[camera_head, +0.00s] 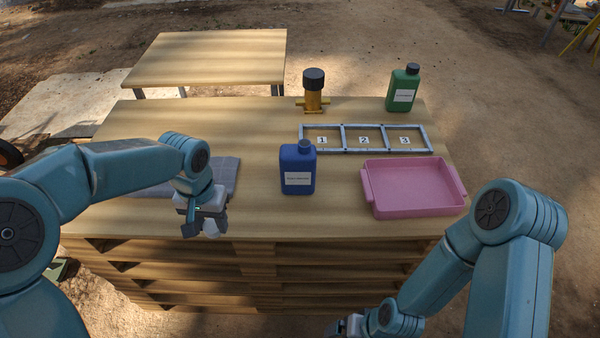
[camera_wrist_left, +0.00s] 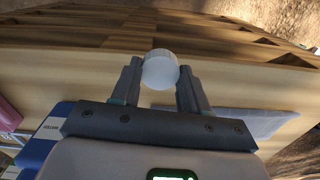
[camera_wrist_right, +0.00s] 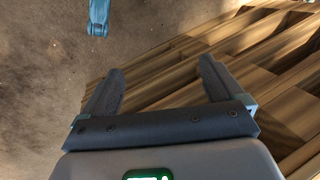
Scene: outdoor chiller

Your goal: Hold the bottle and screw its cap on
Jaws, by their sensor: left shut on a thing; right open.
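A blue bottle (camera_head: 297,172) with a white label stands upright near the front middle of the wooden table; whether its dark top is a cap or a bare neck is hard to tell. It shows partly at the lower left of the left wrist view (camera_wrist_left: 40,146). My left gripper (camera_head: 202,226) is shut on a round white cap (camera_wrist_left: 160,70), held between its fingertips near the table's front edge, left of the bottle. My right gripper (camera_wrist_right: 160,70) is open and empty, low in front of the pallets and away from the bottle.
A pink tray (camera_head: 412,212) lies right of the bottle. Behind it are a numbered three-slot frame (camera_head: 341,139), a green bottle (camera_head: 403,91) and a yellow valve with a black top (camera_head: 313,93). A grey mat (camera_head: 226,172) lies beside my left arm. Stacked pallets (camera_head: 250,265) carry the tabletop.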

